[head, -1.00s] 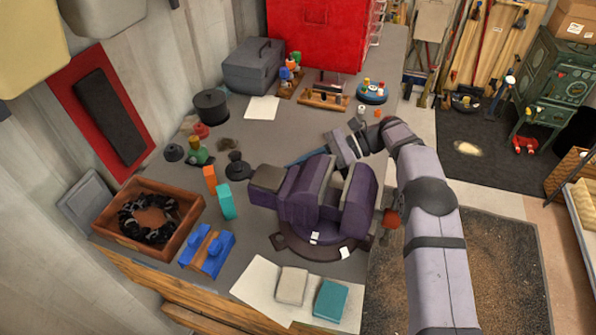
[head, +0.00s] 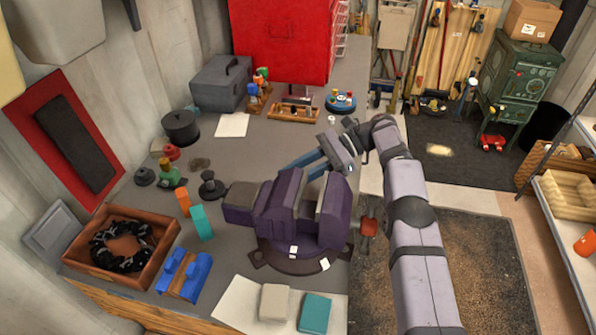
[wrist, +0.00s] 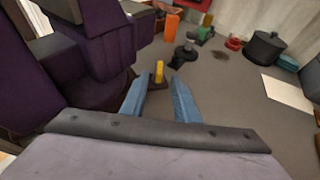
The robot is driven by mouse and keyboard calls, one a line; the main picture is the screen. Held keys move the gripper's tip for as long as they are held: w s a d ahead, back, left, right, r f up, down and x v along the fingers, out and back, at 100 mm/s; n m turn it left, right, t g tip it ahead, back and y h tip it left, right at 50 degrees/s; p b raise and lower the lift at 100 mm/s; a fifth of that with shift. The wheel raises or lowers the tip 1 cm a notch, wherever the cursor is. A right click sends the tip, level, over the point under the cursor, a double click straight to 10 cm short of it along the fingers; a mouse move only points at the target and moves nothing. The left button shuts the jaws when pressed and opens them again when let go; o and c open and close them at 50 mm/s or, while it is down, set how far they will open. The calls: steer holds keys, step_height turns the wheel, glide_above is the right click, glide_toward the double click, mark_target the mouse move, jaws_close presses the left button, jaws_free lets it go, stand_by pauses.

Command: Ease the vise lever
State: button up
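The purple vise (head: 300,212) stands on a dark round base on the bench. A red-orange piece (head: 368,226), which looks like the vise lever's handle, hangs at its right side, just past the bench edge. My gripper (head: 303,163) is behind the vise's jaws, above the bench, with its blue fingers pointing left. It is apart from the lever. In the wrist view my gripper (wrist: 158,82) has its fingers spread with nothing between them. The vise (wrist: 90,50) fills the left of that view; the lever does not show there.
A small yellow upright piece (wrist: 159,72) stands on the bench beyond my fingertips. A wooden tray (head: 160,247), blue block (head: 184,275) and paper sheet (head: 240,305) lie left of and before the vise. A toolbox (head: 222,83) and red cabinet (head: 280,40) stand behind.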

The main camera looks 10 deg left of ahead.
steer(key=shift+w+d+r+p, duration=0.25)
steer(key=shift+d+r+p, duration=0.05)
steer(key=shift+d+p, duration=0.35)
steer(key=shift+w+a+r+t+h+p, duration=0.15)
steer(key=shift+a+r+t+h+p, duration=0.2)
steer(key=shift+h+p, duration=0.2)
steer(key=a+h+p, duration=0.1)
steer(key=a+r+t+h+p, duration=0.1)
steer(key=h+p, duration=0.1)
steer(key=h, duration=0.1)
steer(key=shift+s+a+r+t+p, duration=0.2)
steer(key=shift+s+a+t+p, duration=0.1)
steer(key=shift+a+t, duration=0.1)
steer(key=s+a+r+t+h+p, duration=0.1)
steer(key=h, duration=0.1)
steer(key=s+a+r+t+h+p, duration=0.1)
steer(key=s+a+h, duration=0.1)
steer(key=s+a+t+h+p, duration=0.1)
steer(key=h, duration=0.1)
steer(key=shift+s+a+r, duration=0.25)
steer(key=shift+a+r, duration=0.15)
steer(key=shift+s+a+r+t+h+p, duration=0.2)
steer(key=shift+a+r+t+h+p, duration=0.15)
steer(key=shift+r+t+p, duration=0.25)
steer(key=shift+f, duration=0.15)
